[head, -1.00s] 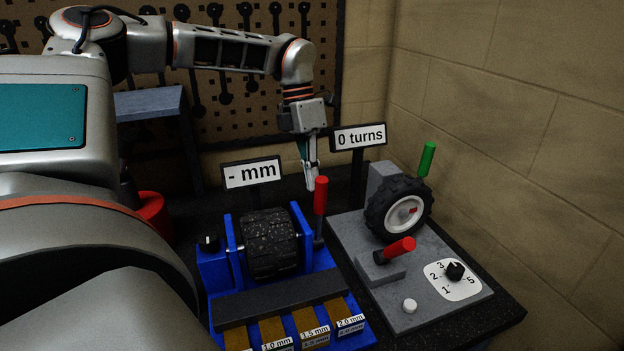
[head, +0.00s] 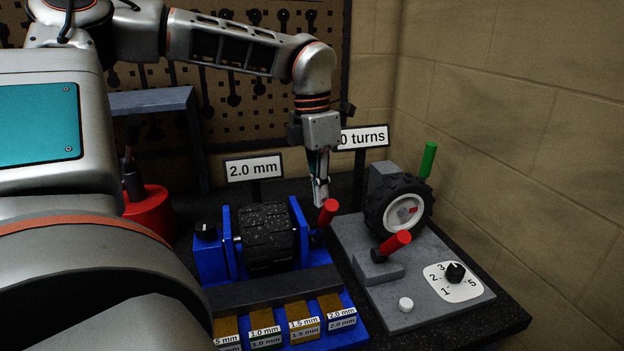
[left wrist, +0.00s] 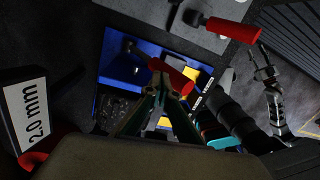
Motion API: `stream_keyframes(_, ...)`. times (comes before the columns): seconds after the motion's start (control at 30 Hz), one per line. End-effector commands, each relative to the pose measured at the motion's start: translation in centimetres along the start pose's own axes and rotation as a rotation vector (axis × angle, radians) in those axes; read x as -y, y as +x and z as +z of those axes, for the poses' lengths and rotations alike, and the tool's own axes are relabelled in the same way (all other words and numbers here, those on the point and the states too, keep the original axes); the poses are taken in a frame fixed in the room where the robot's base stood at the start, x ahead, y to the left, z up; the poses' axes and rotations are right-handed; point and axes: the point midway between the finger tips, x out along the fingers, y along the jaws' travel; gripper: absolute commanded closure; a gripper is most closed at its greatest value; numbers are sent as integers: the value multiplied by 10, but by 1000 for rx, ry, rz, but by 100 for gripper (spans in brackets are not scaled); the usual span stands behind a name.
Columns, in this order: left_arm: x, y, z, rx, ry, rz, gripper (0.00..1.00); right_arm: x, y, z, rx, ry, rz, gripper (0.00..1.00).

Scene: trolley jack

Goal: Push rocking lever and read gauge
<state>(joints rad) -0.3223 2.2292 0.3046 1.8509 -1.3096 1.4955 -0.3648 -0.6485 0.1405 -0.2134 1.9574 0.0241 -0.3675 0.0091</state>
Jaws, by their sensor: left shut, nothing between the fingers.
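The rocking lever with the red grip (head: 328,212) stands at the right side of the blue fixture (head: 213,262), tilted toward the viewer. My left gripper (head: 321,203) is shut and empty, its fingertips at the lever's grip, seemingly touching it. In the left wrist view the red grip (left wrist: 176,78) lies just beyond the closed fingertips (left wrist: 163,88). The gauge sign (head: 254,168) behind the fixture reads "2.0 mm". A black treaded tyre piece (head: 266,238) sits in the fixture.
Several labelled blocks (head: 302,325) line the fixture's front. On the right, a grey plate (head: 400,312) carries a wheel (head: 398,210), another red lever (head: 397,243), a white button (head: 406,304) and a dial (head: 455,273). My left arm partly covers the "0 turns" sign (head: 365,138).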

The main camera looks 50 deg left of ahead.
Motion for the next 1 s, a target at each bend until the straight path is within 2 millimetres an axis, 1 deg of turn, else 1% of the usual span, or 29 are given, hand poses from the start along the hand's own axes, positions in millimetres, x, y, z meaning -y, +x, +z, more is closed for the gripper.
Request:
stream_keyframes(0.03,4,6,-1,-4,1,-2,100,3,3,6,3,6,-1,60)
stream_keyframes(0.23,13,9,-3,-3,0,-3,100,5,7,13,6,10,-2,60)
stream_keyframes(0.5,18,11,-5,-7,0,-8,100,4,7,11,1,6,-1,60)
stream_keyframes(0.8,18,12,-6,-11,0,-11,100,2,6,12,2,3,-1,60)
stream_keyframes(1.0,17,5,-8,-9,-2,-10,100,1,4,9,4,0,0,60)
